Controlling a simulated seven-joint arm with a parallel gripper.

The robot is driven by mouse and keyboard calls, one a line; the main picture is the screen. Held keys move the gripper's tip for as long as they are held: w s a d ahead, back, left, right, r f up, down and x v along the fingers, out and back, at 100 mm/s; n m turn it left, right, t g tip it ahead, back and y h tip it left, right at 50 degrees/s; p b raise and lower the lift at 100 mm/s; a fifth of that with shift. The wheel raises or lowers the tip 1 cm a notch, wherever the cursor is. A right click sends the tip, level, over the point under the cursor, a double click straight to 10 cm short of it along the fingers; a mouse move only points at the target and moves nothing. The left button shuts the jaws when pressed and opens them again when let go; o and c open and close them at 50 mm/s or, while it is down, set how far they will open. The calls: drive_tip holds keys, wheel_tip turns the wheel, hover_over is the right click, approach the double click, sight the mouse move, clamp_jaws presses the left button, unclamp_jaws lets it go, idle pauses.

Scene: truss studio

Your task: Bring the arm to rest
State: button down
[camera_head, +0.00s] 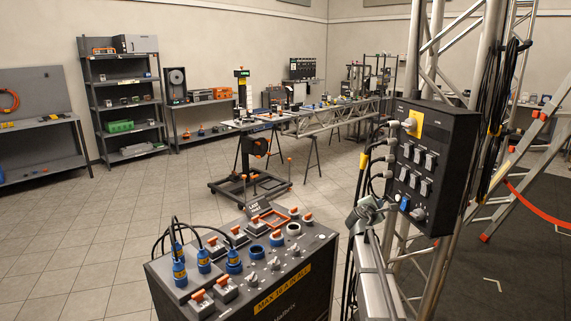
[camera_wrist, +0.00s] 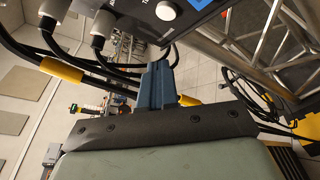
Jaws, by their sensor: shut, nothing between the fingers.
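My gripper (camera_head: 364,212) is in front of the lower left edge of a black power panel (camera_head: 436,165) on the truss. In the wrist view its slim blue-grey fingers (camera_wrist: 155,82) are together with nothing between them. They point towards the panel's underside, close to its hanging cables (camera_wrist: 85,62). I cannot tell whether fingers and cables touch. My arm hides part of the truss.
A black console (camera_head: 250,262) with blue connectors, orange-capped switches and knobs stands at the front left. Truss tubes (camera_head: 455,225) and an orange-footed ladder (camera_head: 535,140) stand right. A wheeled stand (camera_head: 250,185), long workbench and shelves are farther back. Tiled floor (camera_head: 80,245) is clear at left.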

drive_tip(key=s+a+f+m+g+y, duration=0.2)
drive_tip(key=s+a+f+m+g, duration=0.15)
drive_tip(key=s+f+m, duration=0.45)
drive_tip(key=s+a+f+m+g+y, duration=0.35)
drive_tip(key=s+f, duration=0.55)
drive_tip(key=f, duration=0.6)
drive_tip(key=s+a+f+m+g+y, duration=0.1)
drive_tip(key=s+a+f+m+g, duration=0.25)
drive_tip(key=s+f+m, duration=0.5)
drive_tip(key=s+a+f+g+y, duration=0.1)
drive_tip(key=s+a+f+g, duration=0.2)
drive_tip(key=s+f, duration=0.6)
drive_tip(key=s+a+f+n+g+y, duration=0.1)
drive_tip(key=s+a+f+g, duration=0.2)
drive_tip(key=s+f, duration=0.6)
drive_tip(key=s+a+f+g+y, duration=0.1)
drive_tip(key=s+a+f+g, duration=0.2)
drive_tip(key=s+f, duration=0.6)
drive_tip(key=s, duration=1.5)
drive_tip(key=shift+a+f+n, duration=0.2)
drive_tip(key=shift+n, duration=0.2)
drive_tip(key=shift+w+a, duration=0.1)
drive_tip(key=shift+w, duration=0.05)
